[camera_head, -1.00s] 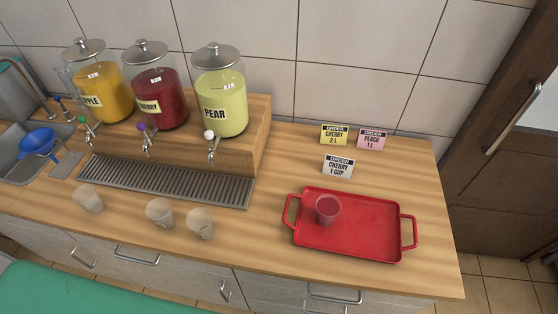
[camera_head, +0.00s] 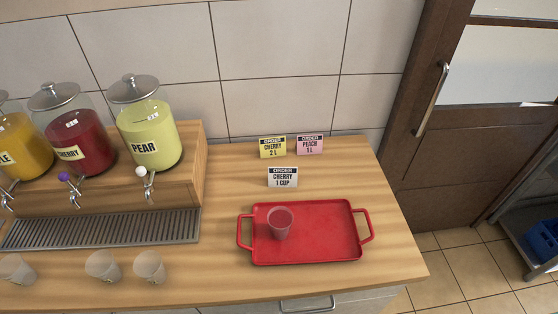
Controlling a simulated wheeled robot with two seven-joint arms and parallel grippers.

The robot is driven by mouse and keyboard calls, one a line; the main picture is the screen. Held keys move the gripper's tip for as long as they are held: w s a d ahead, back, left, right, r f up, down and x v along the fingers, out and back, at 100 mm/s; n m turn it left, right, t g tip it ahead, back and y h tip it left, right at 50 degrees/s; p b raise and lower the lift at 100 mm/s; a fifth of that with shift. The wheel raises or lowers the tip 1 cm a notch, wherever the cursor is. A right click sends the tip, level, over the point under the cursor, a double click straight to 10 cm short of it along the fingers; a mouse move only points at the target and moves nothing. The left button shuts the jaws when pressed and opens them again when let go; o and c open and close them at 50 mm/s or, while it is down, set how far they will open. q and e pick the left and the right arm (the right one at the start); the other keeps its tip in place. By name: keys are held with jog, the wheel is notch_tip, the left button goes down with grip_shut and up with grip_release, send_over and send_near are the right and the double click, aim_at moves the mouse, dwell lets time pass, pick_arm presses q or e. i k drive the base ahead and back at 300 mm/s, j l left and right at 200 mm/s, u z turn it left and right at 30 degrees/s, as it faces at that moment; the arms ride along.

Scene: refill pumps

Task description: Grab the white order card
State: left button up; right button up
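The white order card (camera_head: 282,178) stands upright on the wooden counter and reads "ORDER CHERRY 1 CUP". It is just behind the red tray (camera_head: 335,229). A yellow order card (camera_head: 273,147), "CHERRY 2 L", and a pink order card (camera_head: 310,145), "PEACH 1 L", stand behind it, nearer the wall. Neither of my grippers shows in the head view.
Dispensers with cherry (camera_head: 79,140) and pear (camera_head: 149,132) stand on a wooden stand at left, above a drip grate (camera_head: 105,229). Empty cups (camera_head: 150,267) stand along the front. The counter (camera_head: 388,255) ends at right, before a brown door (camera_head: 415,150).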

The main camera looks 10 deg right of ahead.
aim_at(278, 177)
jog(key=l+z, duration=0.3)
jog(key=l, duration=0.5)
jog(key=l+z, duration=0.3)
jog(key=l, duration=0.5)
